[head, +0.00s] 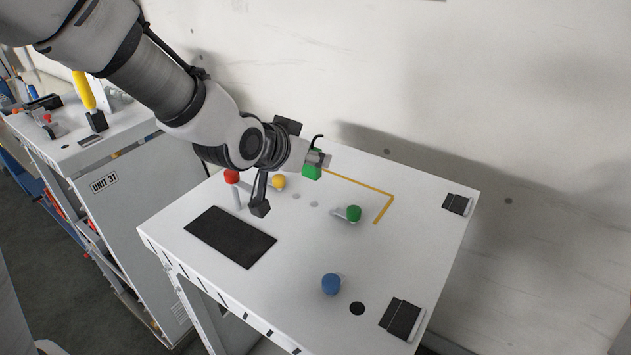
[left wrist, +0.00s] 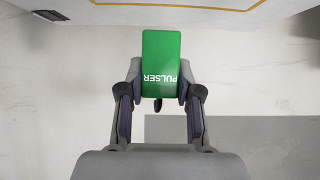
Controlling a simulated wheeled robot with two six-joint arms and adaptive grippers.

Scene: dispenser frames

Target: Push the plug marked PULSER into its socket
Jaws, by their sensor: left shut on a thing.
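A green plug marked PULSER (left wrist: 160,55) fills the space between the fingers of my left gripper (left wrist: 159,88) in the left wrist view. The lettering shows upside down. In the head view the green plug (head: 312,172) is held above the back part of the white table, with a short dark curved cable at its top. My left gripper (head: 317,160) is shut on it. I cannot make out which thing is the plug's socket. My right gripper is not in view.
The white table (head: 290,290) carries red (head: 231,176), yellow (head: 279,182), green (head: 353,213) and blue (head: 331,284) capped pieces. A black mat (head: 230,237) lies front left. Black-topped fittings (head: 401,319) sit at the right edge. A wall stands behind.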

